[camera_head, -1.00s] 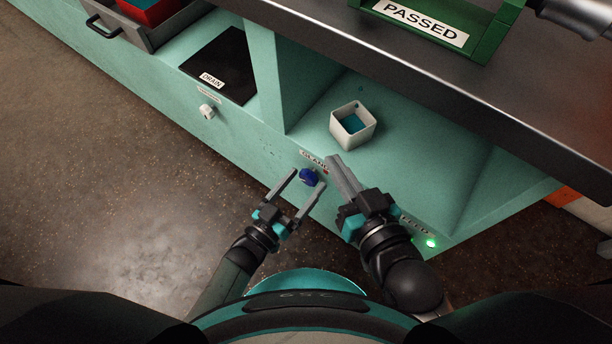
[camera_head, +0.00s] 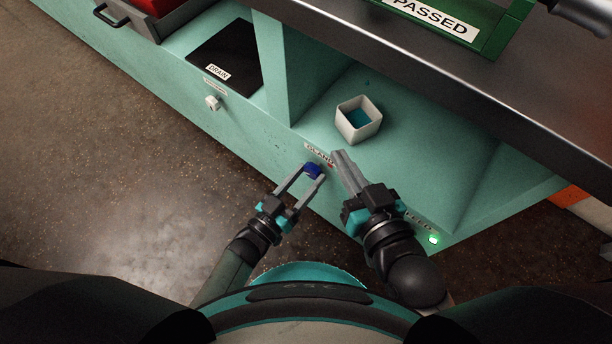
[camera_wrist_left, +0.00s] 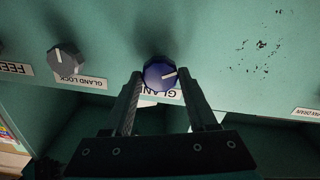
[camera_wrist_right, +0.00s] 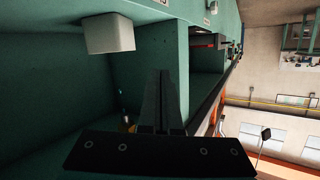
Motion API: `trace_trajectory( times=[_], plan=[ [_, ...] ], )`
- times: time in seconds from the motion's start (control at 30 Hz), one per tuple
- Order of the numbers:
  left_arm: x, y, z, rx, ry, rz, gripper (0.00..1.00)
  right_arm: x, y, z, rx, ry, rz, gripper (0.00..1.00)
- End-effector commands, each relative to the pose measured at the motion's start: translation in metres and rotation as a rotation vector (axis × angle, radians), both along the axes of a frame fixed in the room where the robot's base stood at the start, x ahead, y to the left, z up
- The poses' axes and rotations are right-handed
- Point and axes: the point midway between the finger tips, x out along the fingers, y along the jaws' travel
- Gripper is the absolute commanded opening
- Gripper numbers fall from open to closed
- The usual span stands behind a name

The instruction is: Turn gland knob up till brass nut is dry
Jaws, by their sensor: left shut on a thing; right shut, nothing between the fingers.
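The blue gland knob (camera_head: 313,169) is on the teal front panel, below a label partly reading GLAND. My left gripper (camera_head: 312,174) is shut on it, one finger on each side. The left wrist view shows the knob (camera_wrist_left: 160,75) between the fingertips, with a white pointer line angled to the right. My right gripper (camera_head: 340,156) is shut and empty, just right of the knob, near the bench edge. It also shows shut in the right wrist view (camera_wrist_right: 161,76).
A white open box (camera_head: 357,120) with a blue-teal inside stands on the bench ledge. A grey GLAND LOCK knob (camera_wrist_left: 65,58) is beside the blue knob. A white knob (camera_head: 212,103) sits below the black DRAIN plate (camera_head: 226,56).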

Motion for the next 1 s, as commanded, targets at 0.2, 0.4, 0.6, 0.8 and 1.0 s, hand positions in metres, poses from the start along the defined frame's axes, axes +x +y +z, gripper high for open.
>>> trace_trajectory(
  times=[0.2, 0.4, 0.6, 0.8, 1.0],
  plan=[
    [0.0003, -0.0005, 0.0003, 0.012, -0.011, -0.002, 0.02, 0.0002, -0.0003, 0.0002, 0.000, -0.002, 0.000, 0.00],
    [0.0004, -0.0005, 0.0004, 0.072, -0.054, -0.002, 0.02, 0.0007, -0.0004, 0.0017, 0.004, -0.010, -0.002, 0.00],
    [0.0004, -0.0008, 0.0004, 0.191, -0.140, -0.002, 0.02, 0.0012, 0.0001, 0.0032, 0.009, -0.021, -0.002, 0.00],
    [0.0006, -0.0006, 0.0002, 0.342, -0.250, -0.001, 0.02, 0.0015, 0.0019, 0.0061, 0.023, -0.044, -0.003, 0.00],
    [0.0003, -0.0007, 0.0001, 0.494, -0.361, -0.001, 0.02, 0.0000, 0.0034, 0.0057, 0.038, -0.066, -0.004, 0.00]
  ],
)
